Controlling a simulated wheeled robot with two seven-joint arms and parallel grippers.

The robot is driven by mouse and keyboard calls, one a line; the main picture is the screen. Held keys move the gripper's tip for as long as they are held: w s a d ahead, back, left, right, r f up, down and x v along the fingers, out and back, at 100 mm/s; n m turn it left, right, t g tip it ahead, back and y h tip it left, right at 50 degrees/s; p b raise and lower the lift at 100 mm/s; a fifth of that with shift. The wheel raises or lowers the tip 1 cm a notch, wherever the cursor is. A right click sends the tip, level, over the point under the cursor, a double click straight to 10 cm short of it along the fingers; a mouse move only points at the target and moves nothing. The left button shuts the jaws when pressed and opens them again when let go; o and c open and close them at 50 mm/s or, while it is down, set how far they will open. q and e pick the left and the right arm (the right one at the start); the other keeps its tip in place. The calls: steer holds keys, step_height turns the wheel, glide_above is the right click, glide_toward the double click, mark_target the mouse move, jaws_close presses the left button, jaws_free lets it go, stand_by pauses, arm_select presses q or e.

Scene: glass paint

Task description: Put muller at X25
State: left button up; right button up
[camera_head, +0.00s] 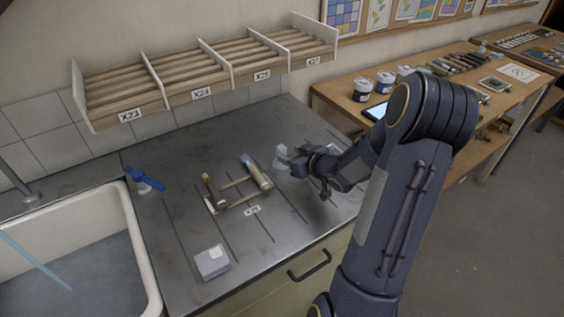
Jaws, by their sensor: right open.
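A pale, greenish glassy piece, which looks like the muller (281,157), stands on the dark counter near its back right. My right gripper (293,166) is open right beside it, with its fingers pointing left toward it. I cannot tell whether the fingers touch it or lie around it. A slatted rack on the wall has labelled bays: a first label (130,115), a second (203,93), a third (262,75) and a fourth (314,61). The labels are too small to read surely, so I cannot tell which is X25. The bays look empty. My left gripper is out of view.
Tools including a wooden-handled one (209,190) and a thick cylinder (256,172) lie mid-counter, near a small label (252,210). Paint jars (362,87) stand on the wooden table.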

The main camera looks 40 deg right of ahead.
mark_target(278, 150)
steer(key=p+x, duration=0.1)
steer(key=x, duration=0.6)
steer(key=shift+a, duration=0.15)
steer(key=shift+r, duration=0.1)
jaws_close()
